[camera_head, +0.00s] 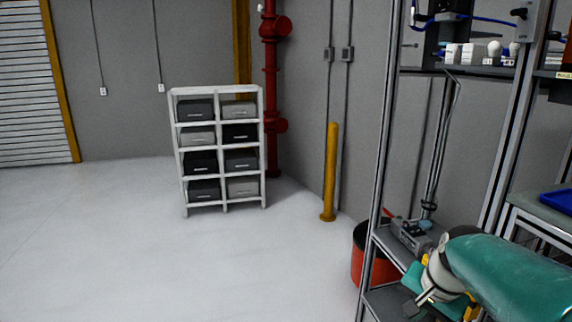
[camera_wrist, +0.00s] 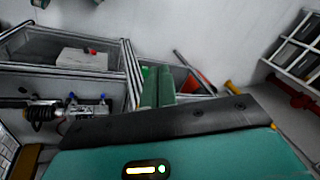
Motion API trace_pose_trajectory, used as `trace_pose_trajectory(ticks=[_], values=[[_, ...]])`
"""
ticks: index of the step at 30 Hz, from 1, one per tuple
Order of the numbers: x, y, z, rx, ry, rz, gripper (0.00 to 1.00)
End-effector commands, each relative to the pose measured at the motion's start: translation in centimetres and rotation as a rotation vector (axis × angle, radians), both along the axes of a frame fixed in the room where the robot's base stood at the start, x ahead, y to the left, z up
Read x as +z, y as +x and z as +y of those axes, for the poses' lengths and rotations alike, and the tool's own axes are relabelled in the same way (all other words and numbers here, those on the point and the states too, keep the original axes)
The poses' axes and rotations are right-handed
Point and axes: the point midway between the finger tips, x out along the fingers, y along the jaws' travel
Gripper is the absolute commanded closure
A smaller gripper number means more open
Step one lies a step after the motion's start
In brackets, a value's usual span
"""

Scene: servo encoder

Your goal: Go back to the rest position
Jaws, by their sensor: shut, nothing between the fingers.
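My gripper (camera_head: 414,285) is at the lower right of the head view, in front of the metal shelf rack (camera_head: 380,190). It is partly hidden by my own teal arm. In the wrist view the two green fingers (camera_wrist: 157,76) lie close together, shut with nothing between them. A grey device (camera_head: 410,236) with a red part sits on a rack shelf, just beyond my gripper. I cannot tell whether the gripper touches the rack.
A red bin (camera_head: 367,262) stands beside the rack. A yellow post (camera_head: 331,172) and a white shelf with dark and grey boxes (camera_head: 184,150) stand farther back. A blue tray (camera_head: 557,202) is at the right edge. The floor at left is clear.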

Motion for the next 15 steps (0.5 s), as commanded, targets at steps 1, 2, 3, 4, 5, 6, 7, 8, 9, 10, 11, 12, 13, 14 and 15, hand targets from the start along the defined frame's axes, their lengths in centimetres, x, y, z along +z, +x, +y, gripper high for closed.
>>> trace_pose_trajectory(ticks=[1, 2, 3, 4, 5, 6, 7, 8, 9, 10, 11, 12, 13, 14, 15], values=[[0.8, -1.0, 2.0, 0.082, -0.026, -0.026, 1.00], [1.2, -1.5, 3.1, 0.130, -0.043, -0.038, 1.00], [1.6, -2.3, 4.4, 0.196, -0.069, -0.054, 1.00], [1.8, -2.9, 5.5, 0.245, -0.088, -0.066, 1.00], [2.0, -3.6, 6.4, 0.293, -0.109, -0.078, 1.00], [2.3, -4.5, 7.6, 0.357, -0.139, -0.093, 1.00], [2.4, -5.2, 8.5, 0.404, -0.162, -0.105, 1.00], [2.5, -5.9, 9.3, 0.450, -0.186, -0.116, 1.00], [2.6, -6.8, 10.3, 0.511, -0.220, -0.130, 1.00], [2.7, -7.5, 11.0, 0.552, -0.243, -0.140, 1.00], [2.7, -8.1, 11.6, 0.591, -0.266, -0.150, 1.00], [2.6, -8.8, 12.2, 0.638, -0.297, -0.160, 1.00], [2.6, -9.3, 12.7, 0.668, -0.315, -0.166, 1.00], [2.6, -9.8, 13.0, 0.695, -0.333, -0.173, 1.00], [2.5, -10.2, 13.4, 0.723, -0.352, -0.178, 1.00]])
